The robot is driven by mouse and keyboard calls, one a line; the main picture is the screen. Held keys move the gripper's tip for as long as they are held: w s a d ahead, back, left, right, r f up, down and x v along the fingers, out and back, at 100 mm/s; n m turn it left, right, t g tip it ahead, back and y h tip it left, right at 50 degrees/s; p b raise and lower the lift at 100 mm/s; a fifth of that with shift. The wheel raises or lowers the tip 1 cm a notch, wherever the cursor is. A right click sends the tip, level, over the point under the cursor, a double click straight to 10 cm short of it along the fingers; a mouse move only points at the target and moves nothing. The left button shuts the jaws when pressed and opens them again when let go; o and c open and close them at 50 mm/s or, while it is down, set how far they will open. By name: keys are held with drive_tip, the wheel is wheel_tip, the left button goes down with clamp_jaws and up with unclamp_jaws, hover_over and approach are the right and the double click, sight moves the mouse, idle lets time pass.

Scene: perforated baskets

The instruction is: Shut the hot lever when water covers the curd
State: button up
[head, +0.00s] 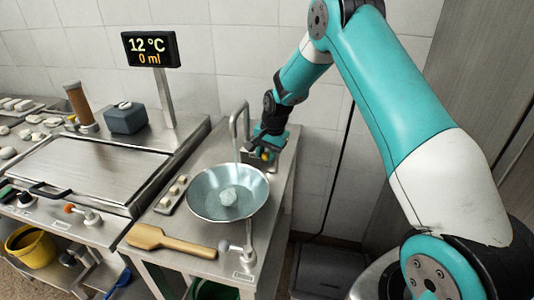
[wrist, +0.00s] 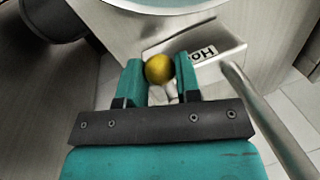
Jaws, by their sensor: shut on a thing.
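A metal bowl (head: 203,205) sits on the counter below a curved spout (head: 234,122). A pale lump of curd (head: 228,196) lies in it, its top showing; I cannot tell how much water is around it. The display (head: 150,49) reads 12 °C and 0 ml. My gripper (head: 266,150) is behind the bowl to the right, beside the spout. In the wrist view its fingers (wrist: 160,78) are shut on the yellow lever knob (wrist: 159,69). A label (wrist: 203,53) partly reading "Ho" is beside the knob. The lever's stem is mostly hidden.
Another lever (head: 236,248) with a pale knob stands at the counter's front right. A wooden paddle (head: 168,241) lies along the front edge. A tray of small pieces (head: 172,194) is left of the bowl.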

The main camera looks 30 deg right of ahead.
drive_tip(key=shift+d, duration=0.1)
drive_tip(key=d+n+g+b, duration=0.3)
drive_tip(key=d+n, duration=0.4)
drive_tip(key=n, duration=1.1)
drive_tip(key=shift+w+d+y, duration=0.25)
drive_tip(key=shift+w+y, duration=0.05)
idle(0.4)
drive_tip(key=o, duration=0.9)
drive_tip(key=shift+r, duration=0.1)
